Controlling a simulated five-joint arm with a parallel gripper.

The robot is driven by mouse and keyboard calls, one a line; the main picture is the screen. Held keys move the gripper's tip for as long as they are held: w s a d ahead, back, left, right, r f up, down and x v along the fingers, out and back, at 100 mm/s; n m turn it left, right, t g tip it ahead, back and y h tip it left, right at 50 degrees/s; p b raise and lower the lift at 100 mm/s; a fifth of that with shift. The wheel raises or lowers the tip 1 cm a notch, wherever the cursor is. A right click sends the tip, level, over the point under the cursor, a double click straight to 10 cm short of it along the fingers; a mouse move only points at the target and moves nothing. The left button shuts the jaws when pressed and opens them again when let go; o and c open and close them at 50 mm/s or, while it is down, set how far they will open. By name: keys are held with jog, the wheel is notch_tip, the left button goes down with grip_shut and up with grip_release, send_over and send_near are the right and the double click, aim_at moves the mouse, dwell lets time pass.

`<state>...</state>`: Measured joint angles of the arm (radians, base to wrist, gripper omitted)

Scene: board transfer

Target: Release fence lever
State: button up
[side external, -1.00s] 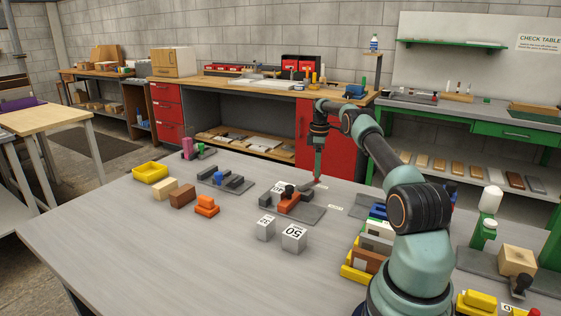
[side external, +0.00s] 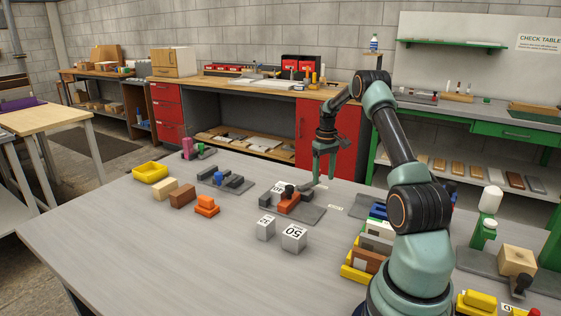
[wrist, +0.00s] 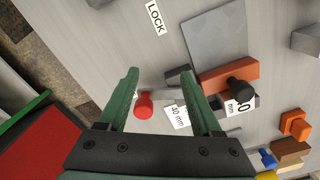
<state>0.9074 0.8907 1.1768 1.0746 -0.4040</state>
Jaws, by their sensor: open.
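The fence lever's red knob (wrist: 144,106) shows in the wrist view between my gripper's green fingers, nearer the left one; I cannot tell its height against the tips. My gripper (wrist: 160,76) is open and holds nothing. In the side view, my gripper (side external: 323,178) points down just behind the fence fixture. The fixture has an orange block (side external: 289,204) with a black knob (side external: 289,190) on a grey plate (side external: 304,215). The orange block (wrist: 228,80) also shows right of the fingers. The lever's arm is mostly hidden.
A LOCK label (wrist: 155,17) lies on the table beyond the fingers. Two white numbered blocks, one marked 50 (side external: 294,238), stand in front of the fixture. The table's front left is clear.

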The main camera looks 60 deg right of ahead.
notch_tip(320, 180, up, 12)
jog(key=a+m, duration=0.2)
jog(key=m, duration=0.1)
jog(key=w+a+r+n, duration=0.1)
jog(key=a+r, duration=0.1)
jog(key=a, duration=0.4)
jog(key=w+a+r+n+t, duration=0.1)
jog(key=w+a+r, duration=0.1)
jog(key=a, duration=0.3)
jog(key=w+a+r+n+h, duration=0.1)
jog(key=a+r, duration=0.2)
jog(key=a, duration=0.3)
jog(key=shift+w+a+r+t, duration=0.15)
jog(key=shift+a+r+t, duration=0.15)
jog(key=shift+a+t, duration=0.1)
jog(key=s+a+f+n+t, duration=0.1)
jog(key=s+a+n+t, duration=0.1)
jog(key=a, duration=0.9)
jog(key=s+a+n+t+y, duration=0.1)
jog(key=s+a+n, duration=0.2)
jog(key=s+a, duration=0.3)
jog(key=a, duration=0.5)
jog(key=shift+s+f+n+t, duration=0.3)
jog(key=shift+f+n+t, duration=0.05)
jog(key=shift+n+t, duration=0.05)
